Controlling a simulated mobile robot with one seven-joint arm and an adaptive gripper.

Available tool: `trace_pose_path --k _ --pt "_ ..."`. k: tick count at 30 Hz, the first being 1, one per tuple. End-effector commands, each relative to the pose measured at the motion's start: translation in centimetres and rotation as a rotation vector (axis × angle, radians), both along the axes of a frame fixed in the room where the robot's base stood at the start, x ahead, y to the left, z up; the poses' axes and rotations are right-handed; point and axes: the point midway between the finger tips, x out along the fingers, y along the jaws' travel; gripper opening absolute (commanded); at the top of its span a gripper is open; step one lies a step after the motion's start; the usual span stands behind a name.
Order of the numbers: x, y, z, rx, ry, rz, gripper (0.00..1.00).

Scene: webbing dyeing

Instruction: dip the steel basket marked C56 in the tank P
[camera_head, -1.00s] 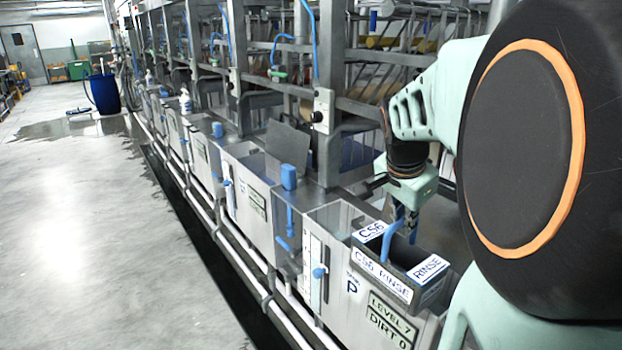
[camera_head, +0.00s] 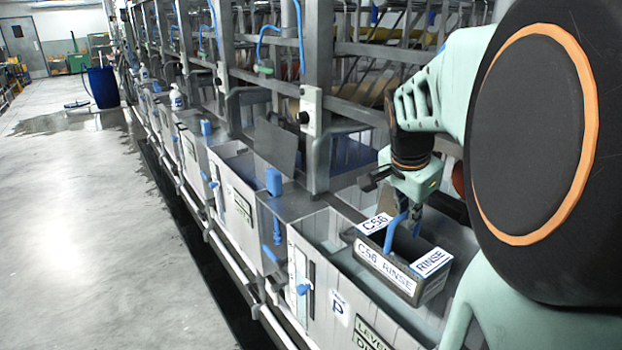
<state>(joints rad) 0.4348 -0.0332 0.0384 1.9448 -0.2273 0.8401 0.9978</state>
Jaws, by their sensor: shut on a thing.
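The steel basket (camera_head: 404,283) carries white labels reading "C56", "C56 RINSE" and "RINSE", and has a blue handle. My gripper (camera_head: 412,222) is shut on that handle and holds the basket about upright. The tank P (camera_head: 318,318) has a white front plate with a "P" label and a level and dirt sign, partly cut off by the lower frame edge. The basket hangs over the tank's open top, behind its front wall. I cannot tell whether its underside touches any liquid.
More tanks (camera_head: 232,208) with blue valves run along the line to the left. A steel frame with a switch box (camera_head: 311,110) stands behind the tanks. A blue barrel (camera_head: 103,87) stands far back beside a wet patch. The grey floor (camera_head: 90,240) at left is clear.

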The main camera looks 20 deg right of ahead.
Motion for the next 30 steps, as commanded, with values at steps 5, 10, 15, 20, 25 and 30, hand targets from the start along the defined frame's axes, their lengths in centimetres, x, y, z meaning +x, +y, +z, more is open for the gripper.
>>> trace_pose_path --k 5,10,15,20,25,30 --pt "0.0 0.0 0.0 -0.001 -0.002 0.000 0.00" --pt "0.0 0.0 -0.6 -0.001 -0.001 0.000 0.00" --pt "0.0 0.0 -1.9 -0.001 -0.001 -0.001 0.00" --pt "0.0 0.0 -3.4 0.000 -0.002 -0.001 0.00" --pt "0.0 0.0 -5.3 -0.001 -0.001 0.000 0.00" --pt "0.0 0.0 -6.9 -0.001 -0.001 0.000 0.00"
